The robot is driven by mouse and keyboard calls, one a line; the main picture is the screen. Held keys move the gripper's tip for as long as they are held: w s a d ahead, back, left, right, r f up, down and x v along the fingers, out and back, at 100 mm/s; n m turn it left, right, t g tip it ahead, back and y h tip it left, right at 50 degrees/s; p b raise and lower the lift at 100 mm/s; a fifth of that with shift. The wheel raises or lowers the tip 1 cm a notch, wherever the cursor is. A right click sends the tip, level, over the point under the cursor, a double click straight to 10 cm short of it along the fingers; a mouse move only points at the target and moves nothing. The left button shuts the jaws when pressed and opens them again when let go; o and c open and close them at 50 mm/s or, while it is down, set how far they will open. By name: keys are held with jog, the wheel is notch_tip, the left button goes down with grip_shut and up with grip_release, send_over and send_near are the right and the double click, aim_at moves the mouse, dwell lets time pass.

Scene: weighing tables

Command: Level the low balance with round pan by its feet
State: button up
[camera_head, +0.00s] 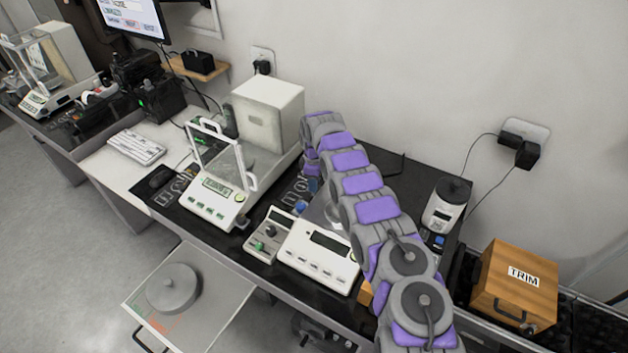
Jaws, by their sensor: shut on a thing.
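The low balance (316,258) stands on the dark bench, its white front panel with a dark display and a row of buttons facing me. Its round pan (329,217) is mostly hidden behind my arm. Blue knob-like parts (300,207) show at its back left; I take them for its feet. My grey and purple arm reaches over the balance and bends down behind it. My gripper (312,180) is at the back left of the balance, shut on a blue foot; its fingertips are small and partly hidden. I cannot make out any level bubble.
A tall balance with a glass draft shield (220,180) stands close on the left. A white device (444,205) and a wooden TRIM box (513,285) are on the right.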

jog(key=o, duration=1)
jog(key=shift+w, duration=0.1)
jog(key=shift+o, duration=0.2)
jog(key=shift+r, duration=0.1)
notch_tip(320, 180, up, 17)
jog(key=p, duration=0.4)
jog(key=shift+w, duration=0.1)
